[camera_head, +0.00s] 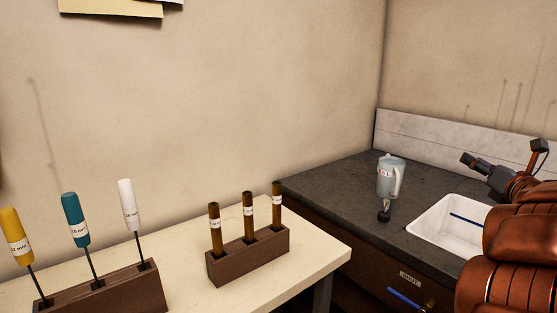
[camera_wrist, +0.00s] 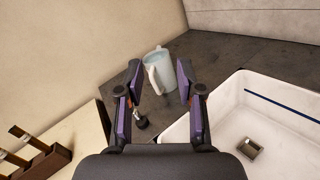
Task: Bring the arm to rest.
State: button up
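My gripper (camera_head: 503,153) is at the right of the head view, raised over the counter near the sink, at the end of my copper-coloured arm. In the wrist view its two dark and purple fingers stand apart, and the gripper (camera_wrist: 160,78) is open. Nothing is between the fingers. A pale jug with a handle (camera_head: 389,177) stands upright on the dark counter beyond the gripper. The jug also shows in the wrist view (camera_wrist: 158,72), apart from the fingers.
The white sink (camera_head: 428,226) is set into the dark counter (camera_head: 333,182), close to my arm. A small dark object (camera_head: 384,211) stands before the jug. The cream table (camera_head: 318,250) holds a brown rack of tubes (camera_head: 250,259) and a rack of coloured-handled tools (camera_head: 110,292).

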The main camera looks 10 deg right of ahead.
jog(key=s+a+f+m+g+h, duration=0.2)
jog(key=s+a+f+m+g, duration=0.7)
jog(key=m, duration=0.5)
jog(key=s+a+f+m+g+h, duration=0.35)
jog(key=s+a+f+m, duration=0.35)
jog(key=f+m, duration=0.55)
jog(key=s+a+f+m+g+y, duration=0.3)
jog(key=s+a+f+g, duration=0.1)
jog(key=s+a, duration=0.7)
jog(key=s+a+f+m+g+y, duration=0.3)
jog(key=s+a+g, duration=0.2)
jog(key=s+a, duration=0.5)
notch_tip(320, 180, down, 10)
jog(key=w+b, duration=0.2)
jog(key=b, duration=0.8)
notch_tip(320, 180, up, 25)
jog(key=s+t+p, duration=0.1)
jog(key=p, duration=2.2)
jog(key=shift+f, duration=0.15)
